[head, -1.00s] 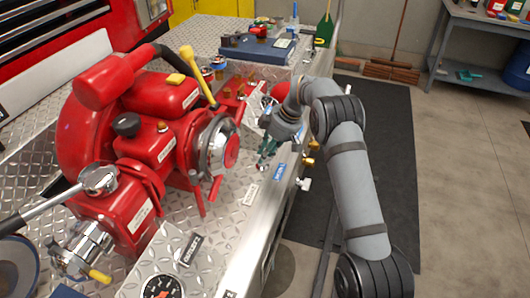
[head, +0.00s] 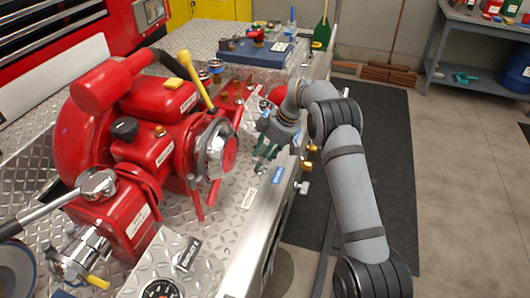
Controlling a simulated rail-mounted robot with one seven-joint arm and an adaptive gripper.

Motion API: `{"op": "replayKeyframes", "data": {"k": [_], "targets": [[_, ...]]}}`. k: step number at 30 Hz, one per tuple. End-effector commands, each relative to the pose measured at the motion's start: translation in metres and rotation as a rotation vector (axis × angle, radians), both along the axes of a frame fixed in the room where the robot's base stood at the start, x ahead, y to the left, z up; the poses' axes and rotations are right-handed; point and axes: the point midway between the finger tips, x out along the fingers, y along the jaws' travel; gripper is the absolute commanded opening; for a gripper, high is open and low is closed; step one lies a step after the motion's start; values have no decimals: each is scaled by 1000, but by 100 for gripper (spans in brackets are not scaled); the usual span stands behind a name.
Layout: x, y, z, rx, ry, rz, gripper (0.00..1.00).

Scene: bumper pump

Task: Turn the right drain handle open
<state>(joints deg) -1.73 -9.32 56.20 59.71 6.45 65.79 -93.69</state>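My gripper (head: 265,166) points down over the edge of the diamond-plate bumper deck, right of the red pump (head: 160,150). Its teal fingers are small and partly overlap in this view, so whether they are apart or closed on something is unclear. No drain handle can be made out for certain; the gripper and wrist cover the spot under them. A blue label (head: 277,175) and a white label (head: 249,199) are on the deck edge just below the fingers. Brass fittings (head: 307,166) and a pale fitting (head: 302,187) stick out from the bumper's side, right of the gripper.
A yellow-tipped lever (head: 198,80) rises from the pump. A gauge (head: 159,289) sits on the front panel. A blue case (head: 256,50) lies at the deck's back. A dark mat (head: 370,130) covers the floor beside the bumper. A workbench (head: 480,25) stands far right.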

Motion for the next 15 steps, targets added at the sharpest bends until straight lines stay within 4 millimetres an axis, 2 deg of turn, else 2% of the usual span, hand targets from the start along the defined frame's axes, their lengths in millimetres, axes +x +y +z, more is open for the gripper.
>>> {"op": "replayKeyframes", "data": {"k": [5, 15], "targets": [[-1, -9, 22, 0, -5, -1, 35], [-9, -34, 87, 1, -5, 0, 35]]}}
